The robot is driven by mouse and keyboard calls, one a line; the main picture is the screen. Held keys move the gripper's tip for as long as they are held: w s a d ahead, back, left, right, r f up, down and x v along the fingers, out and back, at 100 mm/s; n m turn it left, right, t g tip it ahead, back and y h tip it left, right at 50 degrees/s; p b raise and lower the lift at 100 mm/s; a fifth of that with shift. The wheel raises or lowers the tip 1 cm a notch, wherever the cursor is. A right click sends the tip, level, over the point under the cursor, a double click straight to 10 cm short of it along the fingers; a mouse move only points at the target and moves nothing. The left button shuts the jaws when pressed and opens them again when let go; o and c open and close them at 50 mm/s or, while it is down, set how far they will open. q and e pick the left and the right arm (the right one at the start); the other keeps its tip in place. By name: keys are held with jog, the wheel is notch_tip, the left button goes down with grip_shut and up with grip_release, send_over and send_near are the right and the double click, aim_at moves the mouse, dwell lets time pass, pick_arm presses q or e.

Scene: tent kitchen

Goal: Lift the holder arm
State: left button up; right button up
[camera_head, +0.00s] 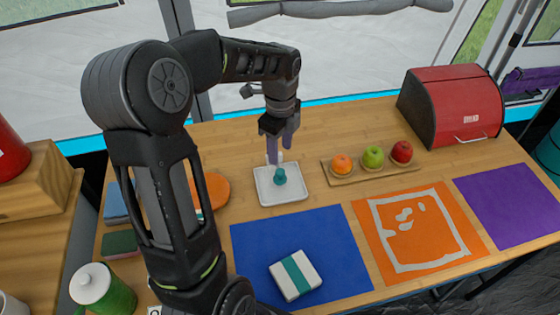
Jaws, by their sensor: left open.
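A white square holder (298,191) stands on the wooden table. A teal knob (280,177) shows in its middle and seems to belong to the holder arm; the rest of the arm is small and partly hidden behind my fingers. My left gripper (275,158) points down just behind and above the teal knob, with its fingers open. I cannot tell whether a finger touches the arm. My right gripper is not in view.
A wooden tray (378,176) with an orange and two apples stands right of the holder, and a red bread box (452,106) behind it. A blue mat (333,237) with a white and teal bundle (295,275), an orange mat (466,230) and a purple mat (510,205) lie in front.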

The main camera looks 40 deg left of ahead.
aim_at(280, 171)
pick_arm(q)
jog(key=shift+f, duration=3.95)
grip_shut()
